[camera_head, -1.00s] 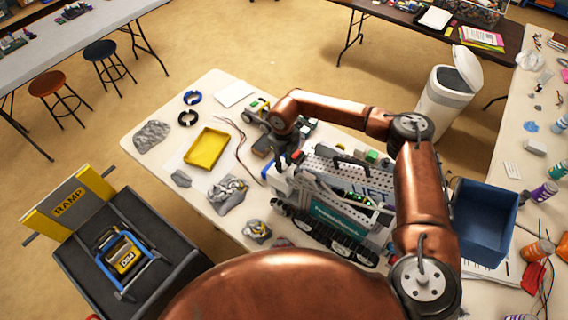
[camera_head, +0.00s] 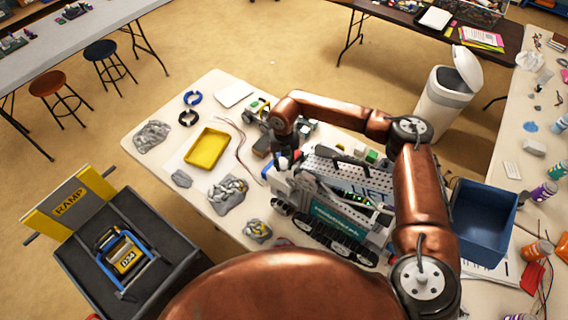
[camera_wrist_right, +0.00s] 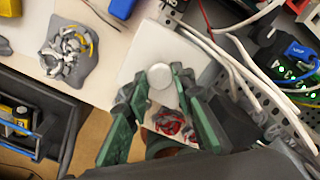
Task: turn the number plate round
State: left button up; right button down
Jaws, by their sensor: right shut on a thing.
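My right gripper (camera_wrist_right: 163,88) has its green fingers closed around a round white piece (camera_wrist_right: 160,75) in the right wrist view. A pale flat panel (camera_wrist_right: 155,43) lies behind it; I see no digits on it and cannot tell whether it is the number plate. In the head view the right gripper (camera_head: 283,153) is at the left end of the tracked robot model (camera_head: 335,222), and what it holds is hidden. A yellow and black block marked 034 (camera_head: 126,262) sits in the ramp box. My left gripper is out of view.
A yellow tray (camera_head: 206,149) and grey rocks (camera_head: 152,136) lie left of the model on the white table. The dark ramp box (camera_head: 165,238) stands at the lower left, a blue bin (camera_head: 484,232) at the right. Loose cables (camera_wrist_right: 240,62) run beside the gripper.

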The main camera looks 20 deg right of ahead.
jog(key=shift+w+r, duration=0.15)
jog(key=shift+w, duration=0.05)
jog(key=c, duration=2)
grip_release()
jog(key=o, duration=0.4)
jog(key=shift+s, duration=0.1)
notch_tip(320, 180, up, 12)
jog(key=shift+f, duration=0.1)
